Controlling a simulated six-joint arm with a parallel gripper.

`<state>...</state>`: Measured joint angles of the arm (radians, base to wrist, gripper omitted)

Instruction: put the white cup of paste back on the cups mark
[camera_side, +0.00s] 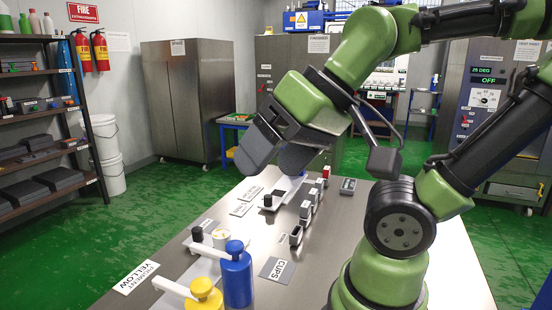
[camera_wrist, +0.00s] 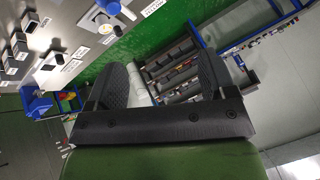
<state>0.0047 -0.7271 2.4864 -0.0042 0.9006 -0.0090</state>
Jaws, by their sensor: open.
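My gripper (camera_side: 267,162) is raised above the far part of the table, well away from the cup. Its jaws are apart and empty; they also show in the wrist view (camera_wrist: 161,75).
A blue pump bottle (camera_side: 238,276) and a yellow one (camera_side: 204,294) stand at the near edge, close to the white cup. The table right of the cups mark is bare.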

